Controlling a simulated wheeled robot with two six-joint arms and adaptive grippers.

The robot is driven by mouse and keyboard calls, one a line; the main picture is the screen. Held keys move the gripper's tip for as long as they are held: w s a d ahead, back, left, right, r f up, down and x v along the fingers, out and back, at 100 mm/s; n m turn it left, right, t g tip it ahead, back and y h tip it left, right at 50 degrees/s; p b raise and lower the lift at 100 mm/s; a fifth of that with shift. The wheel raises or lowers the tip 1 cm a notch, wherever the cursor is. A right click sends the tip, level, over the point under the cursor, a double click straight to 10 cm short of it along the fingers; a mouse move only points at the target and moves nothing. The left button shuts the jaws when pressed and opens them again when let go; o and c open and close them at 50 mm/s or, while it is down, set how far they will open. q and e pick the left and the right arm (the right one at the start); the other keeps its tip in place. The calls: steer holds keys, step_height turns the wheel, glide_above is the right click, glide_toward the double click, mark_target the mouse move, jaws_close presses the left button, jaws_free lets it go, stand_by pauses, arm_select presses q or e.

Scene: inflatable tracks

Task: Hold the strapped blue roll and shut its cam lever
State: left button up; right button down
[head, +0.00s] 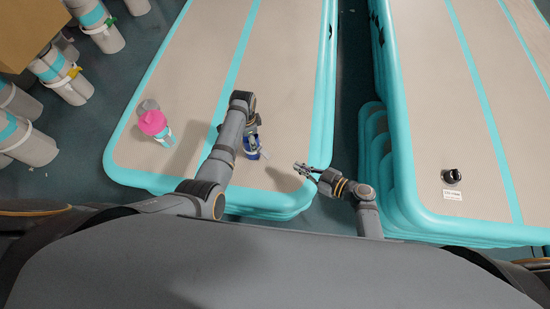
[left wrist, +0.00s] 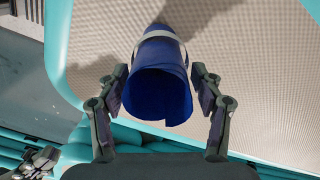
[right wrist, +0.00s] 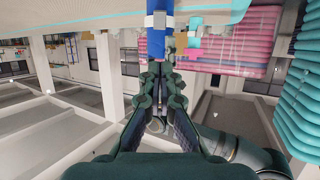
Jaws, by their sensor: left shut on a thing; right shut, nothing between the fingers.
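The blue roll (head: 251,153) is over the near part of the left inflatable track, partly hidden by my left arm in the head view. My left gripper (left wrist: 160,92) is shut on it, one finger on each side of the blue roll (left wrist: 160,95). A white strap (left wrist: 165,37) goes around the roll beyond the fingers. In the right wrist view the strap has a small grey buckle (right wrist: 158,20); I cannot tell the cam lever's position. My right gripper (head: 301,168) is shut and empty, apart from the roll, to its right in the head view.
Grey strapped rolls (head: 70,83) and a cardboard box (head: 28,30) are at left.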

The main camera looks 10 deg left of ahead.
glide_toward(266, 155)
steer(key=w+a+r, duration=0.2)
steer(key=a, duration=0.1)
steer(key=shift+w+a+f, duration=0.1)
steer(key=shift+a+f, duration=0.2)
steer(key=shift+f, duration=0.35)
steer(key=shift+w+a+f, duration=0.1)
steer(key=shift+a+f, duration=0.2)
steer(key=shift+f, duration=0.35)
steer(key=shift+w+a+f, duration=0.1)
steer(key=shift+a+f, duration=0.2)
steer(key=shift+f, duration=0.35)
steer(key=shift+f, duration=0.85)
steer(key=shift+r, duration=0.8)
